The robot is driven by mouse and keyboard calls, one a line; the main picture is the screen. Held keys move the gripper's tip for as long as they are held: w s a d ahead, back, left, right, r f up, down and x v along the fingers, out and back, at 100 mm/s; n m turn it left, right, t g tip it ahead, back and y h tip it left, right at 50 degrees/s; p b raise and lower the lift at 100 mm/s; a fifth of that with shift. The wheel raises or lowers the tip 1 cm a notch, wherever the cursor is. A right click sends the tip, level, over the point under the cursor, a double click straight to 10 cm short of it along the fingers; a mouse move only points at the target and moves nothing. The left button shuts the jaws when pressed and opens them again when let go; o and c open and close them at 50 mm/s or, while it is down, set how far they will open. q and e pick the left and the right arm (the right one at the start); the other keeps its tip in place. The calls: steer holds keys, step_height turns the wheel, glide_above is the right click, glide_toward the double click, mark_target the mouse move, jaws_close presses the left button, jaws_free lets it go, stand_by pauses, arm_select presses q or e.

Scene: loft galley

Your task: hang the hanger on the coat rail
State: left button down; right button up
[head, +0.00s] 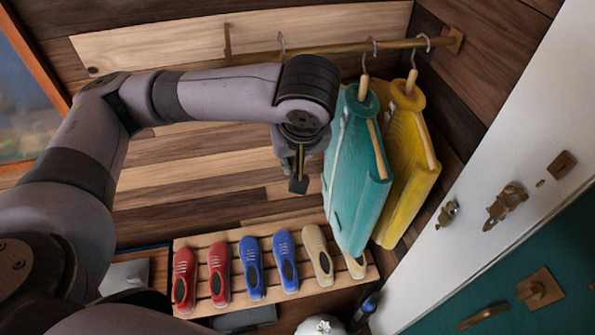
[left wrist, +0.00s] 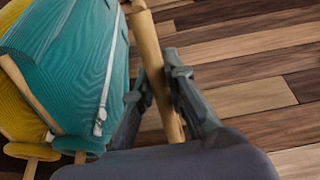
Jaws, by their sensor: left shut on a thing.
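The coat rail (head: 335,48) is a wooden rod along the back wall. My left gripper (head: 299,180) hangs below it, left of the teal coat. In the left wrist view, my left gripper (left wrist: 156,78) is shut on the wooden bar of the hanger (left wrist: 147,40). In the head view my arm hides most of the hanger. A metal hook (head: 281,42) shows above my wrist, in line with the rail. I cannot tell whether it is over the rail or only in front of it. My right gripper is not in view.
A teal coat (head: 352,180) and a yellow coat (head: 407,160) hang at the rail's right end, close beside my gripper. A slatted shoe rack (head: 205,243) with red, blue and tan shoes stands below. A white panel (head: 480,150) bounds the right side.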

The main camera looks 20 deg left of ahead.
arm_select(q)
steer(key=shift+w+a+f+b, duration=0.1)
steer(key=shift+w+a+b, duration=0.4)
steer(key=shift+w, duration=0.1)
steer(key=shift+f+b, duration=0.3)
steer(key=shift+f, duration=0.75)
steer(key=c, duration=1.5)
jaws_free()
steer(key=shift+c, duration=0.2)
steer(key=shift+d+r, duration=0.1)
steer(key=shift+r, duration=0.05)
steer(key=v, duration=1.1)
steer(key=shift+s+r, duration=0.15)
steer(key=shift+r, duration=0.15)
